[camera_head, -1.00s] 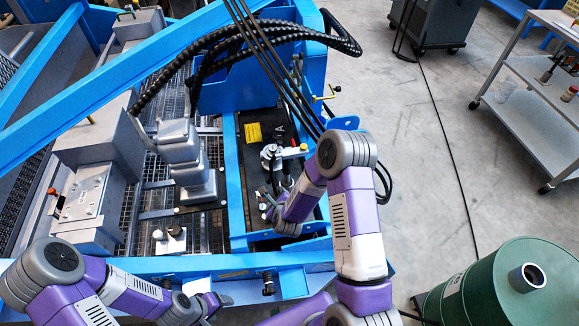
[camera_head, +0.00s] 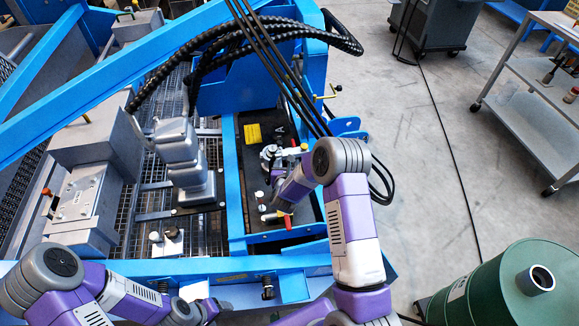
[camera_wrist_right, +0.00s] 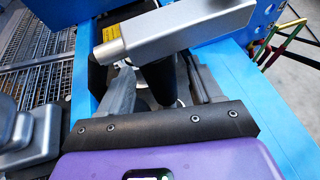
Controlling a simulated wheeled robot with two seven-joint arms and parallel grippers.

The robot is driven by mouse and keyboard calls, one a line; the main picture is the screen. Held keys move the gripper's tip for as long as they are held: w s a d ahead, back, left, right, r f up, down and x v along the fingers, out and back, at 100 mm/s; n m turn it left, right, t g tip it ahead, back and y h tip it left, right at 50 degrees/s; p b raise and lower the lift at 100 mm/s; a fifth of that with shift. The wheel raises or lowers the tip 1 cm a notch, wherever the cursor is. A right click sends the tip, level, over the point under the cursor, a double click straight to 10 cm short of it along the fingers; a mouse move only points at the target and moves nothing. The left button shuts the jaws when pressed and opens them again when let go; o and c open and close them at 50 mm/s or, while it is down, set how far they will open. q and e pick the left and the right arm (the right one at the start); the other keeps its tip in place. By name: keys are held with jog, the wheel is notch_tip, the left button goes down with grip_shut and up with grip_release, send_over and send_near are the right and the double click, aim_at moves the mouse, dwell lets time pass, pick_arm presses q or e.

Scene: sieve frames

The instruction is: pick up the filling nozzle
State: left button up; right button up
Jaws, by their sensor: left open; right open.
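A silver, block-like body with a round spout (camera_wrist_right: 170,35) crosses the upper right wrist view; I take it to be the filling nozzle. In the head view a grey fitting (camera_head: 270,154) on the black plate seems to be the same thing. My right gripper (camera_wrist_right: 145,88) is open, close to it, with its fingertips partly hidden beneath the silver body. I cannot tell whether they touch. In the head view my right gripper (camera_head: 277,184) is mostly hidden by its own arm. My left gripper (camera_head: 214,304) is open and empty near the lower blue beam.
A red-handled part (camera_head: 276,217) lies on the black plate just below the right gripper. A blue frame (camera_head: 234,195) surrounds the plate, and dark hoses (camera_head: 275,62) hang above. A grey machine column (camera_head: 180,150) stands left. A green drum (camera_head: 500,285) is lower right.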

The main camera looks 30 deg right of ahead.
jog(key=shift+w+d+f, duration=0.25)
jog(key=shift+w+d, duration=0.05)
jog(key=shift+w, duration=0.25)
grip_shut()
jog(key=shift+r, duration=0.1)
